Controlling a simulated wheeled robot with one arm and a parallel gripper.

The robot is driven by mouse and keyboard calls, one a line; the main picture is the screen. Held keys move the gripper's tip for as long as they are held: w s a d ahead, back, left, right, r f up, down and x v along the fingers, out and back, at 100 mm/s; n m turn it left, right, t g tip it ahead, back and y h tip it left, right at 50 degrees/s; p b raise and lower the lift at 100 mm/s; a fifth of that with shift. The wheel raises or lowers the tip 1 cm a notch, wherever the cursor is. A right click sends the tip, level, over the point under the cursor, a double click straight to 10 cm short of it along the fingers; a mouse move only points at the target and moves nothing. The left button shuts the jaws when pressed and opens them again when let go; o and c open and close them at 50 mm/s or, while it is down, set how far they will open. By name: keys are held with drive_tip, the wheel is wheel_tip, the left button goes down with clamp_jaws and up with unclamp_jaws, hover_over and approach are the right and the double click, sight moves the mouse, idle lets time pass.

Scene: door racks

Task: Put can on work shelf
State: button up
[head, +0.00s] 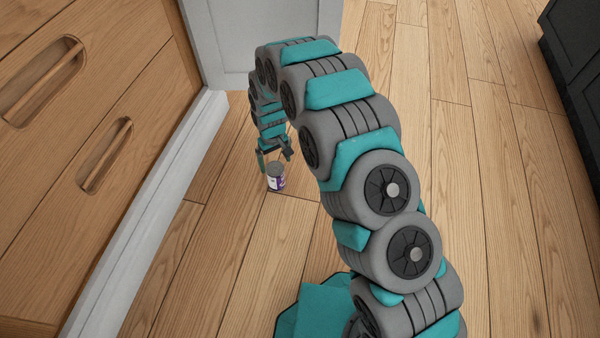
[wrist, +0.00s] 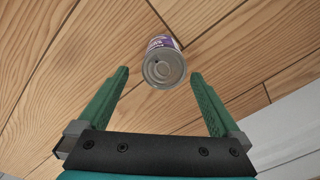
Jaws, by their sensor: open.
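The can (head: 276,178) stands upright on the wooden floor, with a grey metal top and a white and purple label. In the wrist view the can (wrist: 164,62) is seen from above, its lid toward me, just beyond the fingertips and roughly centred between them. My gripper (head: 273,157) is above and just behind the can in the head view, pointing down. In the wrist view my gripper (wrist: 158,72) has its two green fingers spread wide with nothing between them. No work shelf can be made out in either view.
A wooden drawer cabinet (head: 95,110) with recessed handles and a pale base stands at the left. A grey-white panel (head: 270,35) stands behind the arm. A dark cabinet (head: 575,60) is at the upper right. The plank floor (head: 490,200) between is clear.

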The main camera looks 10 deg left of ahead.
drive_tip(key=shift+r, duration=0.2)
drive_tip(key=shift+d+r, duration=0.25)
drive_tip(key=shift+r, duration=0.05)
drive_tip(key=s+d+r+m, duration=0.2)
drive_tip(key=s+d+r, duration=0.2)
drive_tip(key=d+r, duration=0.6)
drive_tip(key=s+d+r+m, duration=0.1)
drive_tip(key=s+d+r, duration=0.3)
drive_tip(key=d+r, duration=0.6)
drive_tip(key=s+d+r+m+g, duration=0.1)
drive_tip(key=s+d+r+m, duration=0.1)
drive_tip(key=s+d+r, duration=0.5)
drive_tip(key=s+r, duration=0.2)
drive_tip(key=s, duration=0.3)
drive_tip(key=shift+d+r+m, duration=0.35)
drive_tip(key=shift+r+m, duration=0.05)
drive_tip(key=s+d, duration=0.1)
drive_tip(key=s, duration=0.3)
drive_tip(key=s+d+r+m, duration=0.1)
drive_tip(key=s+d, duration=0.1)
drive_tip(key=s, duration=0.3)
drive_tip(key=s+d+r+m, duration=0.1)
drive_tip(key=s, duration=0.4)
drive_tip(key=shift+s+d+r+g, duration=0.2)
drive_tip(key=shift+d+g, duration=0.2)
